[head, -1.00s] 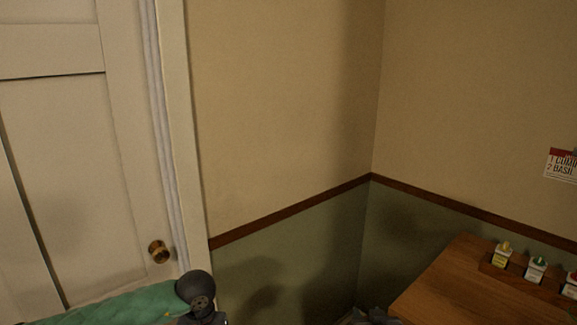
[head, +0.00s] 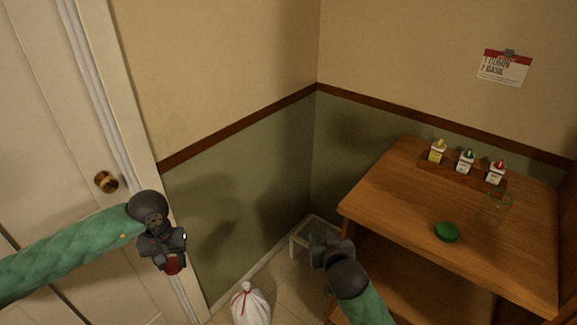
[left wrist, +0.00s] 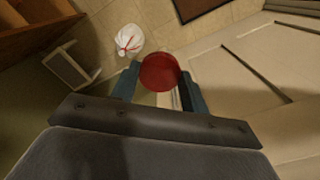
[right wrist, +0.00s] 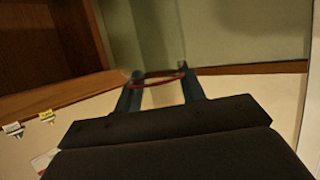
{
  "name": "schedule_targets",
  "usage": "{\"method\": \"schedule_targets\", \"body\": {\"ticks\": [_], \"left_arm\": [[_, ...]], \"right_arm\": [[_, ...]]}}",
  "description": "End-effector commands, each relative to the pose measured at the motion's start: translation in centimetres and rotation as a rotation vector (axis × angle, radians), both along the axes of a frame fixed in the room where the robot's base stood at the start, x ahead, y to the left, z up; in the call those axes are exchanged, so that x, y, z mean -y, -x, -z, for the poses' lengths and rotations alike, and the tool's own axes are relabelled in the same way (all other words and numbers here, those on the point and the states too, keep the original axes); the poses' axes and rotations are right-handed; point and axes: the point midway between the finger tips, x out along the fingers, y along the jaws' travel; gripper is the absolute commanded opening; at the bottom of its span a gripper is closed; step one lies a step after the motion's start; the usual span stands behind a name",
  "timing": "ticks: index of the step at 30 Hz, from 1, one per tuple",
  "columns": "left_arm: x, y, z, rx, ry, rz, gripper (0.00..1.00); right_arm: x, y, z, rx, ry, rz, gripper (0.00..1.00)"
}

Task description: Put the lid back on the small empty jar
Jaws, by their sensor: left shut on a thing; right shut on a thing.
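My left gripper (head: 168,257) is shut on a red lid (head: 173,267). The lid also shows as a red disc between the fingers in the left wrist view (left wrist: 159,72). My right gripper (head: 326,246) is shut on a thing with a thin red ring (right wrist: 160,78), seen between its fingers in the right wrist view. It looks see-through, perhaps a clear jar, but its body is hard to make out. The two grippers are well apart, both left of the table. A green lid (head: 447,232) lies on the table, with a clear jar with a greenish outline (head: 499,204) behind it.
The wooden table (head: 400,205) has a rack with several labelled bottles (head: 466,162) at its back. A card (head: 505,68) hangs on the wall. The table's left part is bare.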

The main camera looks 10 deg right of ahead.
Motion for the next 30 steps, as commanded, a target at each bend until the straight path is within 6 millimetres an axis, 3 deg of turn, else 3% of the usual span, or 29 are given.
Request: {"method": "schedule_targets", "body": {"ticks": [5,30], "left_arm": [[0.0,0.0,0.0,0.000,0.000,0.000,0.24],[0.0,0.0,0.0,0.000,0.000,0.000,0.24]], "right_arm": [[-0.9,-0.7,-0.2,0.001,0.002,-0.043,0.00],[-12.1,-7.9,-1.4,0.002,0.002,-0.556,0.00]]}}
